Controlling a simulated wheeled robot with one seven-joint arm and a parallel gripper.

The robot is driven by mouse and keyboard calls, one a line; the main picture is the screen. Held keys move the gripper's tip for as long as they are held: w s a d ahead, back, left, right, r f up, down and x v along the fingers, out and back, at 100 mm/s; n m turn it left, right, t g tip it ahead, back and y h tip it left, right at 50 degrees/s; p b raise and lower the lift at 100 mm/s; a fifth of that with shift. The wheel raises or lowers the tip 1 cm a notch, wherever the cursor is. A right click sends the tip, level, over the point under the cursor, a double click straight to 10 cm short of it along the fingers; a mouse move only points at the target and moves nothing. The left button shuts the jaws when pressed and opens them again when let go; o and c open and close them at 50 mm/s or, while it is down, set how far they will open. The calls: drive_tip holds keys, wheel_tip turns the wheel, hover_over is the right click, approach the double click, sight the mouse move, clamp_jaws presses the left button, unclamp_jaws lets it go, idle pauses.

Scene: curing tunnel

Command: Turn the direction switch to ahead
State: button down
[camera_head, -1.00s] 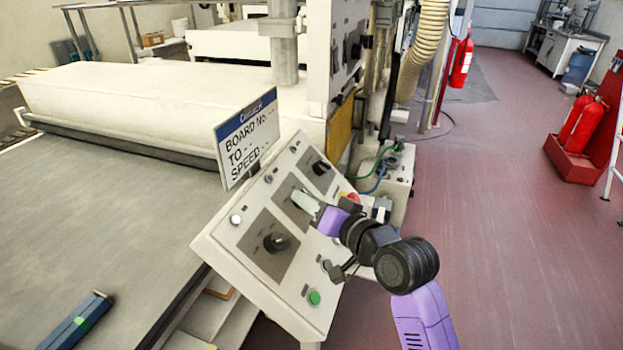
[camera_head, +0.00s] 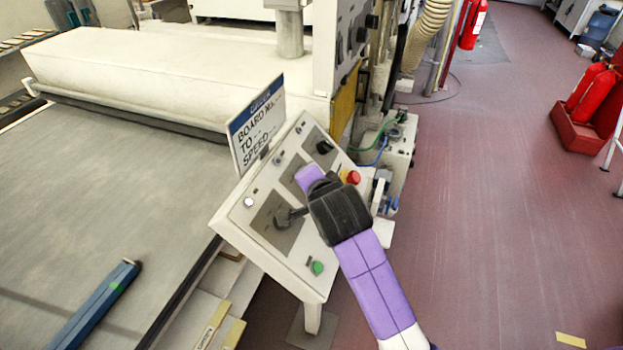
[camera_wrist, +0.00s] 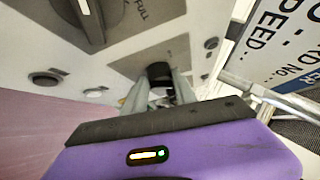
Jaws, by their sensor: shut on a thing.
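The sloped white control panel (camera_head: 262,262) stands at the end of the machine with several switches on dark plates. My gripper (camera_wrist: 158,88) reaches down to the panel's middle plate, its two pale fingers closed on the dark knob of the direction switch (camera_wrist: 160,70). In the head view my purple hand and black wrist cover that switch. The switch's labels and pointing direction cannot be read. A black knob (camera_head: 284,217) sits on the lower-left plate, and another knob (camera_head: 323,147) is at the upper right.
A red stop button (camera_head: 351,177) is close to my wrist, and a green button (camera_head: 317,268) is at the panel's lower edge. A board sign (camera_head: 257,125) stands at the panel's back edge. Red extinguishers (camera_head: 592,95) stand at the right. The reddish floor between is clear.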

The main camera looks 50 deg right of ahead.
drive_tip(key=shift+m+g, duration=0.3)
drive_tip(key=shift+m, duration=0.2)
drive_tip(key=c, duration=1)
unclamp_jaws()
drive_tip(key=b+v, duration=0.1)
drive_tip(key=v, duration=0.6)
drive_tip(key=shift+s+a+r, duration=0.15)
drive_tip(key=shift+a+r, duration=0.05)
drive_tip(key=shift+r, duration=0.05)
